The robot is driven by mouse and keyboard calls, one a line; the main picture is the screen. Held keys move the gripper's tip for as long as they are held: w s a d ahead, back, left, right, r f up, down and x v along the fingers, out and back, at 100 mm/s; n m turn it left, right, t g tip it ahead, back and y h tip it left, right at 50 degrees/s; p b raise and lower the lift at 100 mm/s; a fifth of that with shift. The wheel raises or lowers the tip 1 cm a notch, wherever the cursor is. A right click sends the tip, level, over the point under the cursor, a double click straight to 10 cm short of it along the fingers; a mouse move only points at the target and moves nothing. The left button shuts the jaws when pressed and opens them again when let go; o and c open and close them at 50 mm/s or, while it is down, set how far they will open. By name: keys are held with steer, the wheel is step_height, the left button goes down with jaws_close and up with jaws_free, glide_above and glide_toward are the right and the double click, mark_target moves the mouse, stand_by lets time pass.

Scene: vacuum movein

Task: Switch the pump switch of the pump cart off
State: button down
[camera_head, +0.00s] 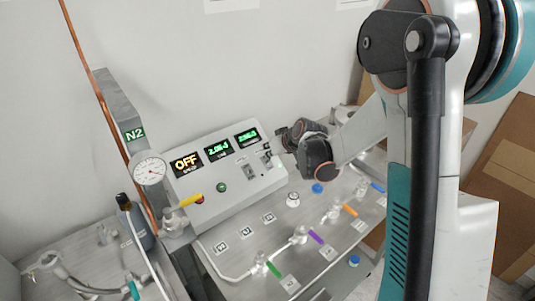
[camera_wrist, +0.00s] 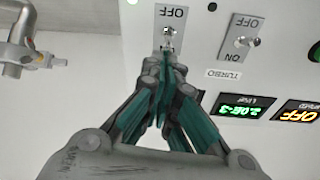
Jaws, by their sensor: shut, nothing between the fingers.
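The pump cart's control panel (camera_head: 222,190) is a light box with lit displays and two small switches. In the wrist view the panel is upside down. A metal toggle switch (camera_wrist: 169,33) has an OFF label beside it; its lower label is hidden by my fingers, so I cannot read its name. The other switch (camera_wrist: 242,42) carries the TURBO label. My gripper (camera_wrist: 169,56) is shut and empty, its fingertips right at the toggle. I cannot tell whether they touch it or which way it is set. In the head view my gripper (camera_head: 280,142) is at the panel's right end.
A display (camera_head: 186,164) reads OFF. The cart top (camera_head: 240,257) carries pipes and valves with coloured handles below my arm. The wall is behind.

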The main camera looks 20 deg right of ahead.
steer(key=t+b, duration=0.1)
steer(key=s+f+t+b, duration=0.1)
steer(key=b, duration=0.1)
steer(key=shift+s+d+t+y, duration=0.2)
steer(key=shift+d+t+y, duration=0.1)
steer(key=shift+y, duration=0.1)
steer(key=shift+r, duration=0.35)
steer(key=shift+s, duration=0.1)
steer(key=shift+s+d+r, duration=0.15)
steer(key=shift+s+d, duration=0.15)
steer(key=shift+s, duration=0.35)
